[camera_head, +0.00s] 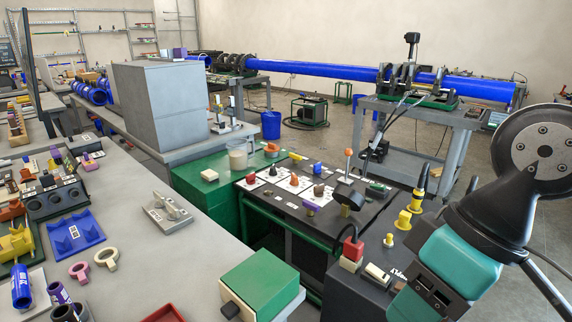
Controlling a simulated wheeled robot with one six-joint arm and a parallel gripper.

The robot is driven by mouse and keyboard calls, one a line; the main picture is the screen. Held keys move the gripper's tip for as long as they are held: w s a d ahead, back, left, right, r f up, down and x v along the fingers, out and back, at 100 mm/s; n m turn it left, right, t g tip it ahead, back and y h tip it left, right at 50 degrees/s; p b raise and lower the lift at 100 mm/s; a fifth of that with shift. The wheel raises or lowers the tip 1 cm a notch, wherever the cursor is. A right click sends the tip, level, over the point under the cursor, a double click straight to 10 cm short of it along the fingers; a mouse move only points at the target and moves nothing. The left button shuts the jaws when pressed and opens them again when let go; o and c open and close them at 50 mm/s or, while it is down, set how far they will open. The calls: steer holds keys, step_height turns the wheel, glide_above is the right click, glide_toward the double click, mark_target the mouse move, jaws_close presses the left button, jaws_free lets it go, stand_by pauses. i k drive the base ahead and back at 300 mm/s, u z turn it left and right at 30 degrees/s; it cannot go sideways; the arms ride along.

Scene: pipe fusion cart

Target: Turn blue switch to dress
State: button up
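The dark-topped cart (268,204) stands in the middle, with several small knobs and levers on white label plates. They include an orange-topped lever (348,153), an orange knob (294,181) and a small purple piece (310,210). My teal and black arm (462,262) comes in at the right, beside the cart. Its lower end runs out of the bottom of the picture, and my gripper's fingers do not show.
A green box (259,284) sits on the grey bench's near edge, left of the cart. A black lever (350,201), a red block (352,250) and yellow fittings (403,220) stand close to my arm. A long blue pipe (310,68) crosses behind. Open floor lies beyond the cart.

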mark_target(317, 167)
steer(key=z, duration=0.05)
steer(key=k, duration=0.5)
steer(key=z, duration=1.5)
steer(key=i, duration=5.1)
steer(key=u, duration=1.9)
